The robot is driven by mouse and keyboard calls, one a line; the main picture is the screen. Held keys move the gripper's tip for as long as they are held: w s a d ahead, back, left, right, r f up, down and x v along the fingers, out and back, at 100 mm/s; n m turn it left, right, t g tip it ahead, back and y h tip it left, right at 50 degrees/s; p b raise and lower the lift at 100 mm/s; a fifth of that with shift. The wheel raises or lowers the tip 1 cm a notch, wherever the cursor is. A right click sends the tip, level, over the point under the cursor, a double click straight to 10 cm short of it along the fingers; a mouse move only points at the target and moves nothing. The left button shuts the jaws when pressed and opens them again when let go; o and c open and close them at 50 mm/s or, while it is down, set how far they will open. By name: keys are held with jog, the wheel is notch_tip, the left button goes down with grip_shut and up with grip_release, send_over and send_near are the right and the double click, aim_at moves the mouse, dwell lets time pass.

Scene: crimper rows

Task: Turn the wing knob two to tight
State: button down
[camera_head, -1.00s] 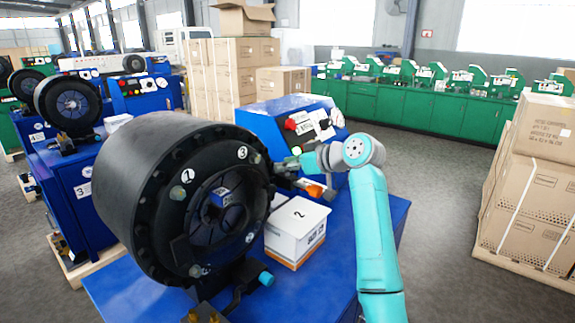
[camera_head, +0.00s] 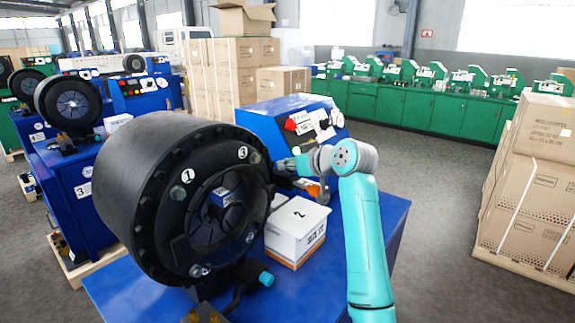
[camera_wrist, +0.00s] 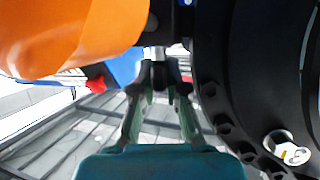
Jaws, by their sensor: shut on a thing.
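The large black crimper drum (camera_head: 165,175) stands on the blue bench, with numbered bolts around its front face. In the head view my gripper (camera_head: 285,167) is partly hidden at the drum's edge.
An orange part (camera_wrist: 70,35) is close to my gripper at upper left in the wrist view. A white box (camera_head: 297,232) marked 2 stands on the bench (camera_head: 370,225). A blue control box (camera_head: 290,118) with a red knob is behind the gripper.

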jog(key=m+t+h, duration=0.2)
jog(key=m+h, duration=0.1)
jog(key=shift+a+m, duration=0.1)
jog(key=shift+m, duration=0.2)
jog(key=shift+m+t+h, duration=0.7)
jog(key=shift+m+h, duration=1.6)
jog(key=shift+h, duration=0.6)
jog(key=c, duration=1.2)
grip_release()
jog(key=shift+r, duration=0.1)
jog(key=shift+y, duration=0.3)
